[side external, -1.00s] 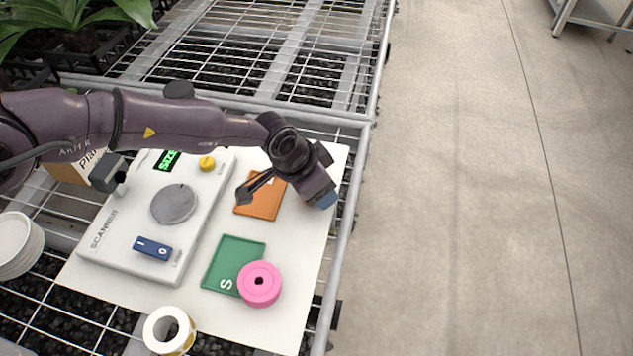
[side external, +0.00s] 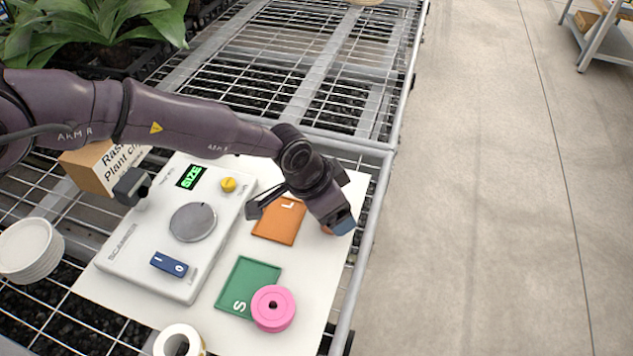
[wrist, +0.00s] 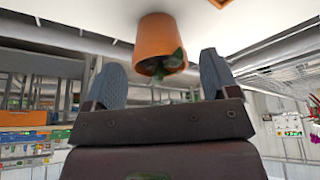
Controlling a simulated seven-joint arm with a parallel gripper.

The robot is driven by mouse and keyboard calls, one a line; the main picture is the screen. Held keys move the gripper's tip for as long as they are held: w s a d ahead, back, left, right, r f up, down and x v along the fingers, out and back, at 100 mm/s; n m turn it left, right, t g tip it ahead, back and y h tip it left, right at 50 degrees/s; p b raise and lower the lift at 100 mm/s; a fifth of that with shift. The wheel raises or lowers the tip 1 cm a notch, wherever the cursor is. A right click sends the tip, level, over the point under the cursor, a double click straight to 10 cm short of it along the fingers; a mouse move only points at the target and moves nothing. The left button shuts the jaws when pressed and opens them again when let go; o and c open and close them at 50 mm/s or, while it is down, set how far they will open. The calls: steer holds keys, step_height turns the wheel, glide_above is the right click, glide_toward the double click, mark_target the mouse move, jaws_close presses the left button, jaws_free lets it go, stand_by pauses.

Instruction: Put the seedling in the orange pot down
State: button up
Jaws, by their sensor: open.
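An orange pot (wrist: 155,40) with a small green seedling (wrist: 176,58) shows in the wrist view, which is upside down. Its base meets the white sheet, just beside the orange pad. In the side view only a sliver of the pot (side external: 326,230) shows under my gripper (side external: 338,218), right of the orange pad (side external: 277,226) marked L. My gripper is open, with its two blue-grey fingers (wrist: 161,64) on either side of the pot and gaps between them and it. The seedling is hidden in the side view.
A white scanner (side external: 170,245) with a grey disc and a SIZE display stands left of the pads. A green pad (side external: 238,280) marked S is partly covered by a pink ring (side external: 273,308). A tape roll (side external: 180,340), white dishes (side external: 30,250) and a cardboard box (side external: 92,166) are nearby.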

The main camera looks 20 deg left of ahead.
steer(key=v, duration=0.9)
steer(key=s+a+r+n+t+y, duration=0.1)
steer(key=s+a+r+n, duration=0.1)
steer(key=a+r, duration=0.7)
steer(key=s+a+r+n, duration=0.2)
steer(key=a+r, duration=0.7)
steer(key=r, duration=0.1)
steer(key=s+a+r+n+t+y, duration=0.15)
steer(key=s+a+r, duration=0.35)
steer(key=s+a, duration=0.5)
steer(key=s+a+n, duration=0.1)
steer(key=s+a, duration=0.2)
steer(key=s, duration=0.3)
steer(key=s+a+f+n, duration=0.1)
steer(key=s+a+n, duration=0.1)
steer(key=s, duration=0.4)
steer(key=shift+a+y, duration=0.35)
steer(key=shift+a, duration=0.5)
